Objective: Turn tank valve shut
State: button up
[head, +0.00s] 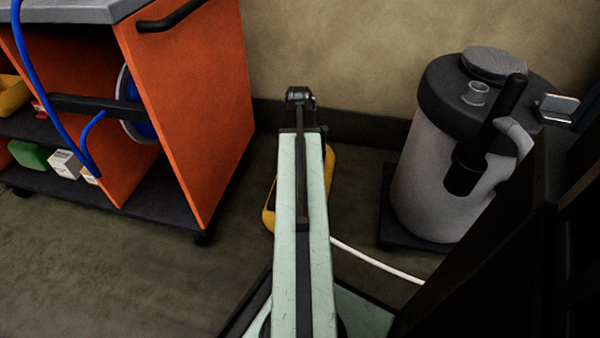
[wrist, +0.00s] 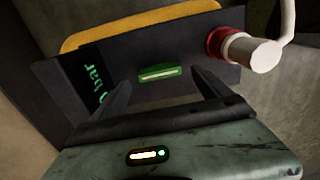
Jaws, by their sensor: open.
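In the wrist view, a dark panel (wrist: 188,62) with green "bar" lettering fills the middle, on a yellow-orange body (wrist: 130,28). A small green-framed piece (wrist: 160,74) with a pale strip shows on the panel; I cannot tell whether it is a handle or a slot. A red collar (wrist: 217,42) and a white round fitting (wrist: 255,53) stick out at the right. My gripper (wrist: 163,84) is open, its two dark fingers apart and pointing at the panel on either side of the green piece, with nothing held. In the head view, my arm hides the gripper and most of the yellow unit (head: 330,168).
An orange cart (head: 200,100) with shelves and a blue hose (head: 35,85) stands at left. A grey canister (head: 430,170) with a black lid stands at right on a dark base. A white hose (head: 375,262) crosses the floor. Open floor (head: 110,265) lies at lower left.

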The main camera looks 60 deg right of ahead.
notch_tip(320, 180, down, 5)
jog(key=b, duration=0.3)
jog(key=shift+r, duration=0.3)
jog(key=c, duration=1.4)
jog(key=shift+o, duration=0.2)
